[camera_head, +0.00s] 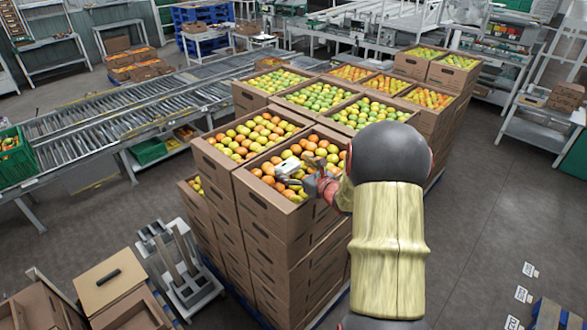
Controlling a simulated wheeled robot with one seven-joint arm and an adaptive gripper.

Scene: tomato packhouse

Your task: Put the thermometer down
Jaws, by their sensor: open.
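A small pale, whitish device, which looks like the thermometer (289,167), lies on the tomatoes in the near cardboard box (262,203). My gripper (306,180) is open just to the right of the device, low over the same tomatoes. I cannot tell whether a fingertip still touches the device. My arm comes in from the lower right and hides the right part of this box and some of the stack behind it.
Empty cartons (120,300) stand at lower left. The floor at right is mostly clear.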

